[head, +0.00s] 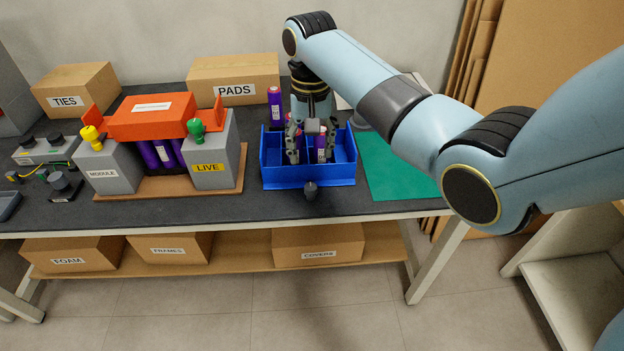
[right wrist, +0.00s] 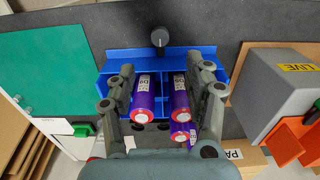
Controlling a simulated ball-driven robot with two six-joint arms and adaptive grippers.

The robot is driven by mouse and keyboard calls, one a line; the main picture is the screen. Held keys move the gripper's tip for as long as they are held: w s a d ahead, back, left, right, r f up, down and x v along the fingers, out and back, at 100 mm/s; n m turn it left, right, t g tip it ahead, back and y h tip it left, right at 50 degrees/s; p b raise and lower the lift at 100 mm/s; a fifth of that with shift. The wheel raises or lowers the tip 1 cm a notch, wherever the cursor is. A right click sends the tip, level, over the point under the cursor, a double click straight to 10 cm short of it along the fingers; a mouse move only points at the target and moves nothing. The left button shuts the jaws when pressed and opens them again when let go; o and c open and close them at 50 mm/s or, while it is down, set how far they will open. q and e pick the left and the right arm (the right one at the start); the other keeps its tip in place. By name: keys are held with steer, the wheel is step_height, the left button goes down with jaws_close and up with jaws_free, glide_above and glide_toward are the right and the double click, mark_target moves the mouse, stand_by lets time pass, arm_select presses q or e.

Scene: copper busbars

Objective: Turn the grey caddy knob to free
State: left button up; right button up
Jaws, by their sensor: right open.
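The dark grey caddy knob (head: 311,190) sits at the middle of the near edge of the blue caddy (head: 280,180). In the right wrist view the knob (right wrist: 160,38) is at the top centre, with a pale line on it. In the right wrist view the fingers (right wrist: 161,72) lie either side of the caddy's middle, apart from the knob. My left gripper is not in view.
Purple cylinders stand in the caddy, one (right wrist: 145,95) close to a finger. Another purple cylinder (head: 275,105) stands behind. A green mat (head: 400,175) lies right of the caddy. Left is the module with an orange cover (head: 150,118) and LIVE block (head: 212,160). Boxes stand behind.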

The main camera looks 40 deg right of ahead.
mark_target(311, 186)
step_height(311, 186, down, 3)
steer(key=shift+r, duration=0.2)
arm_select(q)
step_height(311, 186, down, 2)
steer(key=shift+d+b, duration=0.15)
steer(key=shift+b, duration=0.8)
arm_select(e)
step_height(311, 186, down, 8)
steer(key=shift+f, duration=0.1)
steer(key=shift+c, duration=0.2)
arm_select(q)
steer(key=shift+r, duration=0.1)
arm_select(e)
jaws_close()
